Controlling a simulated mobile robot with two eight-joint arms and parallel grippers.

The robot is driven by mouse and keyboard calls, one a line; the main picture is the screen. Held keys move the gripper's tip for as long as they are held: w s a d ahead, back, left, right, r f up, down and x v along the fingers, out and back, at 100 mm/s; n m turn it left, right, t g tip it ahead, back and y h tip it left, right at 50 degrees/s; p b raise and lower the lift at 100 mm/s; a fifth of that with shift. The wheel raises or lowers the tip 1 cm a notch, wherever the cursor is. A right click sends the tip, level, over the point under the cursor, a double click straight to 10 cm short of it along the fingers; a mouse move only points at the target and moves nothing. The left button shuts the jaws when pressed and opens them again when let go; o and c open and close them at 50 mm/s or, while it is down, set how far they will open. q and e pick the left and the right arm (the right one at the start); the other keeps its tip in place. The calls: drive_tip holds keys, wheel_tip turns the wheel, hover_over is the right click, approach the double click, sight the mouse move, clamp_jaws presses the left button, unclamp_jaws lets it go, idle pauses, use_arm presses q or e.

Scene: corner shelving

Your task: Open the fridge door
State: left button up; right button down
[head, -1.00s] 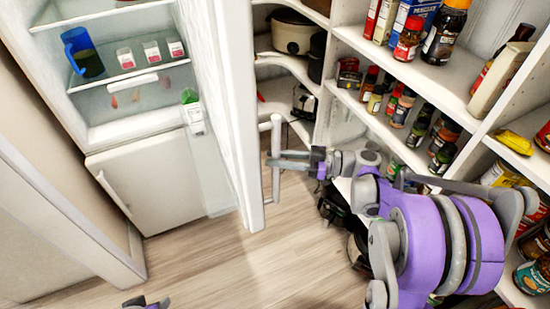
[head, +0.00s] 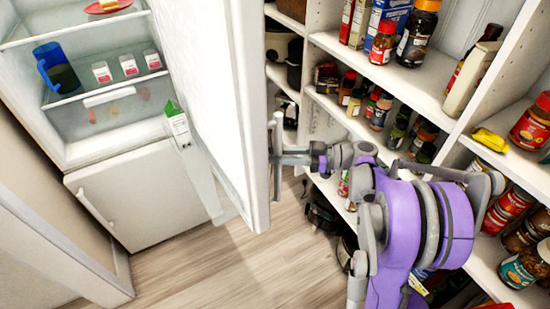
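The white fridge (head: 110,150) stands at the left, and its upper compartment is exposed. The fridge door (head: 215,90) is swung wide open toward the right, with its edge facing me. The pale bar handle (head: 277,170) is on the door's outer side. My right gripper (head: 285,156) reaches it from the right; its narrow fingers lie across the bar and appear closed on it. The exact finger contact is small and partly hidden. My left gripper is not in view.
Shelves of jars, bottles and boxes (head: 380,75) fill the right side, close to my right arm. Inside the fridge are a blue pitcher (head: 55,68) and several small containers. A carton (head: 178,122) sits in the door. The wooden floor (head: 220,265) below is clear.

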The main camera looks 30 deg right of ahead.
drive_tip(key=shift+w+d, duration=0.2)
drive_tip(key=shift+d, duration=0.25)
idle(0.3)
drive_tip(key=c, duration=0.7)
unclamp_jaws()
drive_tip(key=shift+w+f, duration=0.1)
drive_tip(key=shift+w, duration=0.05)
drive_tip(key=shift+s, duration=0.2)
drive_tip(key=b+v, duration=0.1)
drive_tip(key=v, duration=0.9)
drive_tip(key=shift+s+d, duration=0.1)
drive_tip(key=shift+d, duration=0.25)
